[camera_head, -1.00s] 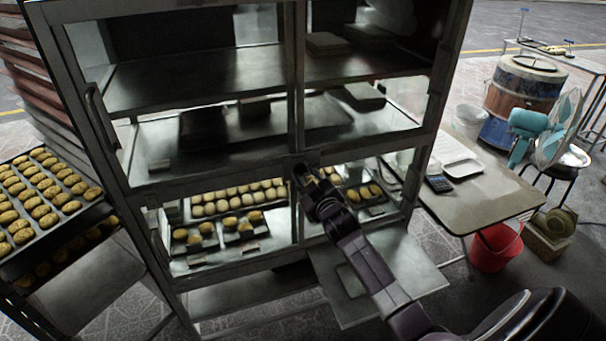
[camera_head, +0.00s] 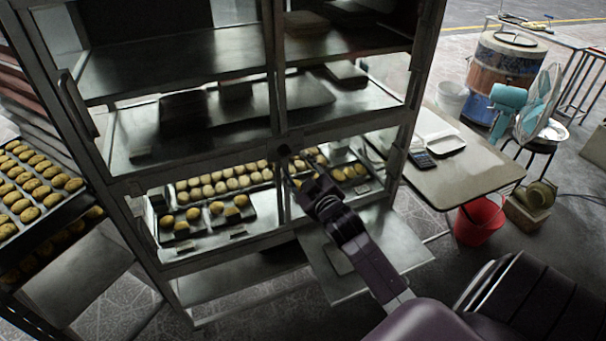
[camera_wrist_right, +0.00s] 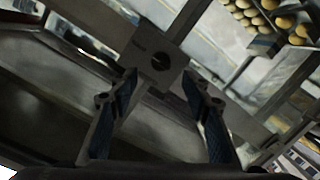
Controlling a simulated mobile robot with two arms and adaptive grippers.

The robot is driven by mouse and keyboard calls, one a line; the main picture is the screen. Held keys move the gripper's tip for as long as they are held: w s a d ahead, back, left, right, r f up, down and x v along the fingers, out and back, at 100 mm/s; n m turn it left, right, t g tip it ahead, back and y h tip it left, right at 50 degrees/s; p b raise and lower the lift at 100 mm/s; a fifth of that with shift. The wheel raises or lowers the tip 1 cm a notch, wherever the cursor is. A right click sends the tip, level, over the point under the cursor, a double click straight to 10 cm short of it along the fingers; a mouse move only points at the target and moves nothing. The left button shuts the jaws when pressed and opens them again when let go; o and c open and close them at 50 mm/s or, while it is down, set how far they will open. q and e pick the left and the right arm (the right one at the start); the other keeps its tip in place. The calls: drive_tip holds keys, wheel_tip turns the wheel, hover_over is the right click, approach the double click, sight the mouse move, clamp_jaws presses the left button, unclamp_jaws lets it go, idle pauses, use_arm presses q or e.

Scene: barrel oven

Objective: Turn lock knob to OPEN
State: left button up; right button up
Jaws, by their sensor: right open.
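The lock knob (camera_wrist_right: 160,62) is a small dark round piece on a square metal plate where the cabinet's frame bars cross. It lies ahead of my right gripper (camera_wrist_right: 160,82), between and beyond the fingertips in the wrist view. The fingers are apart and nothing is between them. In the head view the lock plate (camera_head: 284,149) sits at the middle of the metal cabinet (camera_head: 190,165), and my right gripper (camera_head: 294,168) is just below and in front of it. Any lettering on the plate is too small to read. My left gripper is not in view.
Trays of buns (camera_head: 215,208) sit inside the lower cabinet section. A bun rack (camera_head: 60,235) stands at the left. A table (camera_head: 465,175) with a calculator (camera_head: 422,159), a red bucket (camera_head: 475,222) and a fan (camera_head: 540,105) are at the right.

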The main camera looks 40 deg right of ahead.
drive_tip(key=shift+v, duration=2.15)
drive_tip(key=s+a+f+g+y+b, duration=0.1)
drive_tip(key=s+f+g, duration=0.1)
drive_tip(key=f, duration=0.8)
drive_tip(key=s+a+f+g+b, duration=0.1)
drive_tip(key=a+f+g, duration=0.1)
drive_tip(key=f, duration=0.9)
drive_tip(key=s+a+f+g+y, duration=0.1)
drive_tip(key=s+a+f, duration=0.1)
drive_tip(key=s+f, duration=0.35)
drive_tip(key=s+a+f+m+g+b, duration=0.1)
drive_tip(key=s+f+g, duration=0.1)
drive_tip(key=f, duration=0.7)
drive_tip(key=s+a+f+g+y, duration=0.1)
drive_tip(key=s+a+f, duration=0.1)
drive_tip(key=s+f, duration=0.35)
drive_tip(key=s+a+f+g, duration=0.2)
drive_tip(key=s+f, duration=0.5)
drive_tip(key=s, duration=0.4)
drive_tip(key=s+a+f+g+b, duration=0.1)
drive_tip(key=s+a+f+g, duration=0.1)
drive_tip(key=s+f, duration=0.5)
drive_tip(key=s+a+f+g+y+b, duration=0.1)
drive_tip(key=s+a+f+g, duration=0.2)
drive_tip(key=s+f, duration=0.5)
drive_tip(key=s+a, duration=0.1)
drive_tip(key=s, duration=0.5)
drive_tip(key=shift+s+a, duration=0.25)
drive_tip(key=shift+s, duration=0.15)
drive_tip(key=shift+f, duration=0.15)
